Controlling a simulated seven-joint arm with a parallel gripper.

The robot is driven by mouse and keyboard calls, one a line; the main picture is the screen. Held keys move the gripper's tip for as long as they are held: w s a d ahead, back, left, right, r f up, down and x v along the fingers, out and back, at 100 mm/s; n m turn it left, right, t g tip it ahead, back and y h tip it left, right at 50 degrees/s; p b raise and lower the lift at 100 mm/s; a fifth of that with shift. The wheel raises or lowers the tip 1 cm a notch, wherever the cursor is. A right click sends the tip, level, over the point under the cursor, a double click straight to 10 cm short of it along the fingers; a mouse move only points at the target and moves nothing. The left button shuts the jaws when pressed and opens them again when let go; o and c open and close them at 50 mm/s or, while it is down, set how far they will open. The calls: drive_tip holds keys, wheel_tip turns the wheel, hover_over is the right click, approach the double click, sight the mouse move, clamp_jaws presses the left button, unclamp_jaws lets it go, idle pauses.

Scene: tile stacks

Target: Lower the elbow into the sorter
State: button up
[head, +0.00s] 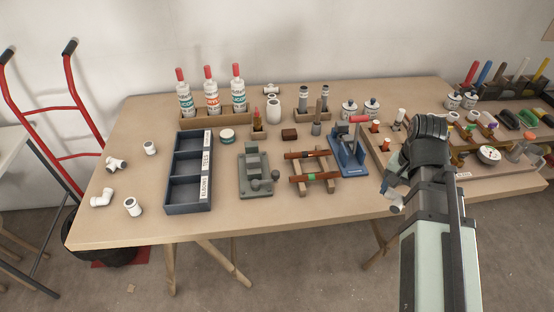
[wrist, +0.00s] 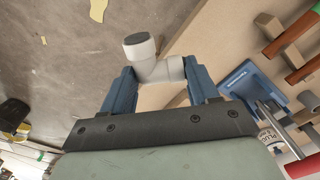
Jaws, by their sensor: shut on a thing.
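The elbow (wrist: 152,66) is a white pipe fitting with a grey end face, seen in the wrist view between the blue fingers of my gripper (wrist: 160,78). My gripper is shut on it. In the head view my gripper (head: 394,197) is at the right, near the table's front edge, and its wrist largely hides the held piece. The sorter (head: 212,178) is a dark tray with three compartments in a column and white labels on its right rim. It stands left of the table's middle, well left of my gripper. Its compartments look empty.
White fittings, including a tee (head: 116,164) and another elbow (head: 102,198), lie left of the sorter. A grey fixture (head: 256,178), a wooden rack with red-brown bars (head: 313,172) and a blue press (head: 349,158) stand between sorter and gripper. Bottles (head: 211,97) stand behind.

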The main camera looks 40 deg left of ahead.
drive_tip(key=s+a, duration=0.9)
drive_tip(key=a, duration=0.8)
drive_tip(key=s+a, duration=1)
drive_tip(key=a, duration=0.7)
drive_tip(key=s+a, duration=0.9)
drive_tip(key=a, duration=0.9)
drive_tip(key=shift+s, duration=0.35)
drive_tip(key=shift+f, duration=0.25)
drive_tip(key=shift+f, duration=1.65)
drive_tip(key=shift+f, duration=1)
